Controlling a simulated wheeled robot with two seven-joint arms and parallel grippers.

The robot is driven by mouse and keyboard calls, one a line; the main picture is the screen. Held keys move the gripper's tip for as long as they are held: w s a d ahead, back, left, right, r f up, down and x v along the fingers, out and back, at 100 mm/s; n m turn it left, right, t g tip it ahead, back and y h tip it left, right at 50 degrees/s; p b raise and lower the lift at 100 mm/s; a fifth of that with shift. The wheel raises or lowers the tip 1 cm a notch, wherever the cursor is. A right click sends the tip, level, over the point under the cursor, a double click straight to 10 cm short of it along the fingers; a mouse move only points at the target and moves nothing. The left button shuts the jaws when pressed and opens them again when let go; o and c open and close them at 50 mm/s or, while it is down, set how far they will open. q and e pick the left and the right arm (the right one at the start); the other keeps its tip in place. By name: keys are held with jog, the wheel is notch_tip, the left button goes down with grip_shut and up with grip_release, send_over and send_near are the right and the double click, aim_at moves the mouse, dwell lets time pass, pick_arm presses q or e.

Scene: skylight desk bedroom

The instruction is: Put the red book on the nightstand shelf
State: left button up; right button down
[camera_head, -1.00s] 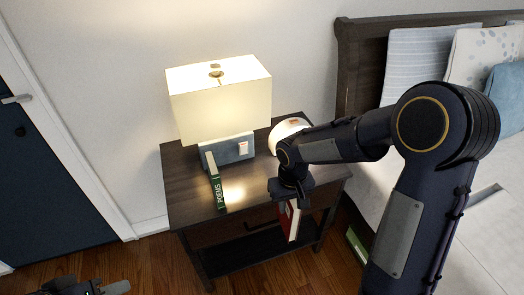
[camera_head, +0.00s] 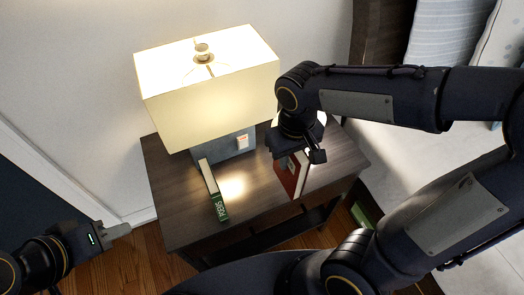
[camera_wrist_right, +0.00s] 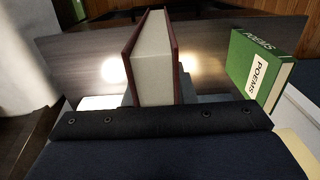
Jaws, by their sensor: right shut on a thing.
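The red book (camera_head: 290,174) hangs upright below my right gripper (camera_head: 297,150), over the front right part of the nightstand top. The right gripper is shut on it. In the right wrist view the red book (camera_wrist_right: 153,62) shows its pale page edges between red covers; the fingertips are hidden. The dark wood nightstand (camera_head: 170,205) has a lower shelf (camera_head: 262,240), seen only in part under the top. My left gripper (camera_head: 120,230) is at the lower left, empty and away from the nightstand; its finger gap does not show.
The bed (camera_head: 410,155) is close on the right. Another green item (camera_head: 360,214) is low beside the nightstand.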

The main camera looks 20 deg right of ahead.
jog(key=w, duration=0.1)
jog(key=w+a+f, duration=0.1)
jog(key=w, duration=0.1)
jog(key=w+f, duration=0.1)
jog(key=shift+w+a+f, duration=0.1)
jog(key=shift+w+a, duration=0.1)
jog(key=shift+a, duration=0.05)
jog(key=w+a+f, duration=0.1)
jog(key=w+f, duration=0.3)
jog(key=f, duration=0.4)
jog(key=shift+a+f, duration=0.2)
jog(key=shift+f, duration=0.1)
jog(key=shift+w, duration=0.1)
jog(key=shift+f+b, duration=0.25)
jog(key=shift+b, duration=0.15)
jog(key=c, duration=1.2)
grip_release()
jog(key=shift+r, duration=0.1)
